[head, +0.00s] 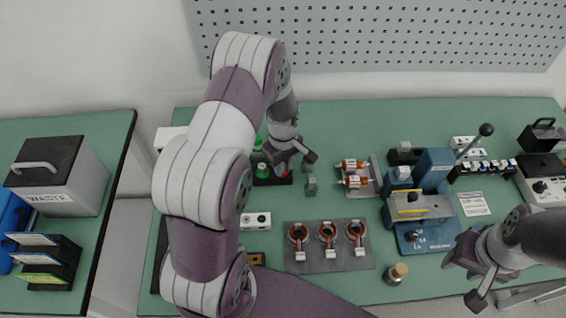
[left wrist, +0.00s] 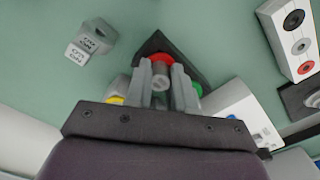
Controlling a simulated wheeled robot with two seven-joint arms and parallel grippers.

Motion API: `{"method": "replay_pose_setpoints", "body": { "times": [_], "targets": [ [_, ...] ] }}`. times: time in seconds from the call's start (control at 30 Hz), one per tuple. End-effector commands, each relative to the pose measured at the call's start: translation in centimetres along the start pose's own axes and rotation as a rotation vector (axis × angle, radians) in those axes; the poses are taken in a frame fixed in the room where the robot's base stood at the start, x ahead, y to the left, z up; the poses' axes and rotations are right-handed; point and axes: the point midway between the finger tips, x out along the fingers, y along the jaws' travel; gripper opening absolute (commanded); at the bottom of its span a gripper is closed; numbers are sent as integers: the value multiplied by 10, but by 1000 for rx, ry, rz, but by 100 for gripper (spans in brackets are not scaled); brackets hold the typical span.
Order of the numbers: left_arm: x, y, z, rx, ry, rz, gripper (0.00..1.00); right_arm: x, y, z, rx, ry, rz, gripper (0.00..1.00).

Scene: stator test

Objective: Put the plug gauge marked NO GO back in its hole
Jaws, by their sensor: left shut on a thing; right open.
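My left gripper (head: 283,165) is shut on a grey-handled plug gauge with a red part, over the right end of a black stand (head: 262,181). In the left wrist view the gauge (left wrist: 160,76) is between the fingers (left wrist: 161,90), its red part against the black stand (left wrist: 152,44). Its marking is unreadable, and I cannot tell whether its lower end is in a hole. Green-topped pieces (head: 260,171) stand at the left of the black stand; one green part (left wrist: 197,88) shows beside the fingers. My right gripper (head: 474,281) is open and empty at the front right.
A grey plate (head: 314,262) with three copper-wound stators lies in front. A blue fixture (head: 424,236) and a brass-topped piece (head: 397,273) are further right. Green bench is clear behind.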

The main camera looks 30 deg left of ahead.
Motion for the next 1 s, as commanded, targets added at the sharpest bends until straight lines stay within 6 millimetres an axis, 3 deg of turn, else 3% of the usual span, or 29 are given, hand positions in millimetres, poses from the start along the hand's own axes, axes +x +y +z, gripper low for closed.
{"method": "replay_pose_setpoints", "body": {
  "times": [0.03, 0.07, 0.13, 0.17, 0.43, 0.53, 0.8, 1.0],
  "targets": [
    [-1, 0, 0, 0, 0, 1, 0, 0, 0, 0, 0, 0, 0, 43],
    [-1, 0, 0, 0, 1, 1, 27, 0, 0, 0, 0, 0, 0, 43],
    [-1, 0, 0, 0, 0, 1, 50, 0, 0, 0, 0, 0, 0, 43],
    [-1, 0, 0, 0, 0, 1, 53, 0, 0, 0, 0, 0, 0, 43],
    [-1, 0, 0, 0, 0, 0, 53, 0, 0, 0, 0, 0, 0, 43],
    [-12, 1, 0, 0, 2, 2, 53, 1, 0, 0, 0, 0, 0, 43],
    [-82, 1, -1, 0, 4, 6, 53, 8, 0, 1, 0, 0, 0, 43],
    [-119, 0, 0, 0, 2, 3, 53, 10, 0, 1, 0, 0, 0, 43]
  ]
}}
